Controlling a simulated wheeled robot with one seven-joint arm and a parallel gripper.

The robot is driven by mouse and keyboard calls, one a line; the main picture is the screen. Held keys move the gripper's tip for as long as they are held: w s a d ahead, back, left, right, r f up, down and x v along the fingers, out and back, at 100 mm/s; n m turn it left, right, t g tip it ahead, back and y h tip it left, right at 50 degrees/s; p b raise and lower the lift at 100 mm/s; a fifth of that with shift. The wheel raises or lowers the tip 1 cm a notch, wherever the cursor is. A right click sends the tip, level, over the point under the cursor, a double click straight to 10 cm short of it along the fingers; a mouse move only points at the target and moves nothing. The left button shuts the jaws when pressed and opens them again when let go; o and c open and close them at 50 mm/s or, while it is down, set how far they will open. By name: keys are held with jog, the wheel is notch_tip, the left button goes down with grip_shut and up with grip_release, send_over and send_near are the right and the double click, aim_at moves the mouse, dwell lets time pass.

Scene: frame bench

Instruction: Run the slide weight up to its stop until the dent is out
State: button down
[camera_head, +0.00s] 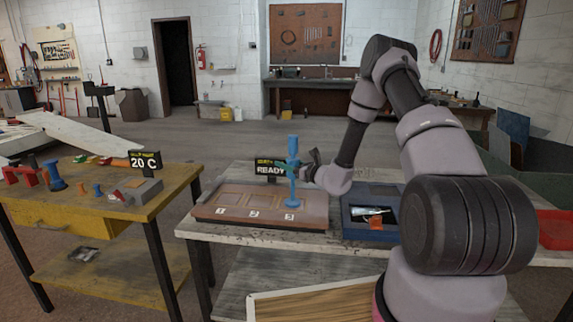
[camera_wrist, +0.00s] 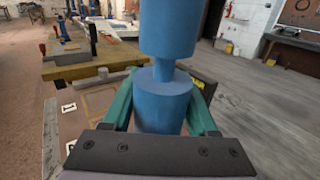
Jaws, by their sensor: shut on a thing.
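A blue slide tool (camera_head: 293,146) stands upright on the brown panel (camera_head: 235,198), at the marking 3. In the wrist view my gripper (camera_wrist: 163,98) has its teal fingers on both sides of the lower blue cylinder, the slide weight (camera_wrist: 162,108). A thinner blue neck shows between the weight and a wider blue cylinder above, seemingly the stop (camera_wrist: 167,28); a short gap separates them. In the head view my gripper (camera_head: 299,167) reaches the tool from the right. The tool's foot is hidden in the wrist view, and any dent cannot be made out.
A READY sign (camera_head: 270,167) stands behind the panel. A blue tray (camera_head: 370,235) with small items lies right of it. A yellow bench (camera_head: 75,218) with tools and a 20 C sign (camera_head: 145,161) stands left. A red bin (camera_head: 556,228) is far right.

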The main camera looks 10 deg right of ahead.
jog(key=shift+f, duration=3.85)
jog(key=shift+c, duration=0.5)
grip_release()
jog(key=shift+f, duration=0.1)
jog(key=shift+s, duration=0.1)
